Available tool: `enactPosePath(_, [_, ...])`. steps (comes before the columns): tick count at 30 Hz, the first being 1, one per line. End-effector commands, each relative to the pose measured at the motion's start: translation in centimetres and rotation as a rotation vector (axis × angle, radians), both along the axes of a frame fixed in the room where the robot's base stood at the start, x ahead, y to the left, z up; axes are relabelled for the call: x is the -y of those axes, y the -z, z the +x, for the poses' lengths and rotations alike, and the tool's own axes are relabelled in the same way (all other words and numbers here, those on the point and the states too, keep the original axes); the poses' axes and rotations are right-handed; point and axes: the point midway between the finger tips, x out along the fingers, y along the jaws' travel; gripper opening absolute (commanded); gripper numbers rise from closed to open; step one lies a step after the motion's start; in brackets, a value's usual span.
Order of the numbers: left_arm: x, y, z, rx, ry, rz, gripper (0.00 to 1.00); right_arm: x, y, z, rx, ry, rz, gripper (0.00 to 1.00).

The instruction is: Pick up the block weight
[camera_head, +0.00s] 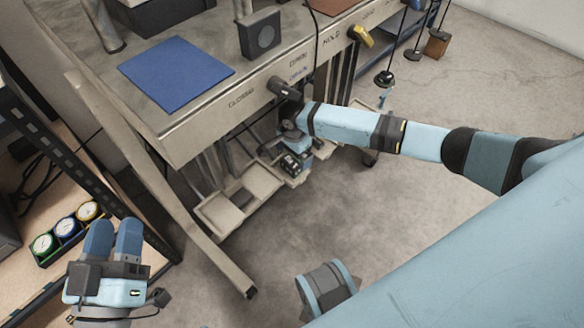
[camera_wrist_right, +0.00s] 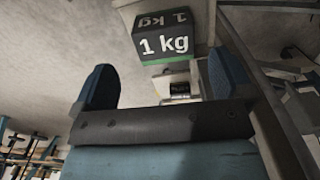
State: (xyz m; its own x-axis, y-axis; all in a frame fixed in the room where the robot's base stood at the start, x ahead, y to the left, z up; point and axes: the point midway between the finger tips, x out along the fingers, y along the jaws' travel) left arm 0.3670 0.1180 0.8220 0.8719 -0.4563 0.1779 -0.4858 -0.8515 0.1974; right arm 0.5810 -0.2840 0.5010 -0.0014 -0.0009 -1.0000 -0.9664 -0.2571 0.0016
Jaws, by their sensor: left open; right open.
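The block weight (camera_wrist_right: 165,45) is a dark block marked "1 kg" with a green lower edge. In the right wrist view it is at the top, centred between the finger directions and beyond the fingertips. My right gripper (camera_wrist_right: 163,72) is open, with one blue finger at each side and nothing between them. In the head view my right arm reaches in under the bench edge. A small dark item near its end there is too small to name surely. My left gripper (camera_head: 114,226) is open and empty at the lower left, far from the block weight.
A workbench (camera_head: 215,112) with a blue mat (camera_head: 176,73) and a dark box (camera_head: 260,34) stands above. Pale trays (camera_head: 240,200) lie low beneath its front edge. A slanted beige leg (camera_head: 170,190) and a shelf with round gauges (camera_head: 66,229) are left. Floor in front is open.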

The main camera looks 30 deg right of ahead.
Motion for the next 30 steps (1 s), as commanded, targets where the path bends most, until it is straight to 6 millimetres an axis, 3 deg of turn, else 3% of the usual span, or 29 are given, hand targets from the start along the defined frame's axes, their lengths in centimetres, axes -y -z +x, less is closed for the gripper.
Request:
enactPosePath(9, [0.3, 4.4, 0.3, -0.113, 0.036, 0.059, 0.43, -0.1, 4.5, 0.5, 0.000, -0.001, -0.001, 0.99])
enactPosePath(20, [0.4, 4.9, 0.3, -0.141, 0.045, 0.074, 0.43, -0.1, 5.1, 0.5, 0.002, -0.001, 0.001, 0.99])
enactPosePath(30, [0.4, 4.9, 0.3, -0.140, 0.044, 0.073, 0.43, -0.2, 5.1, 0.5, 0.001, -0.001, 0.000, 0.21])
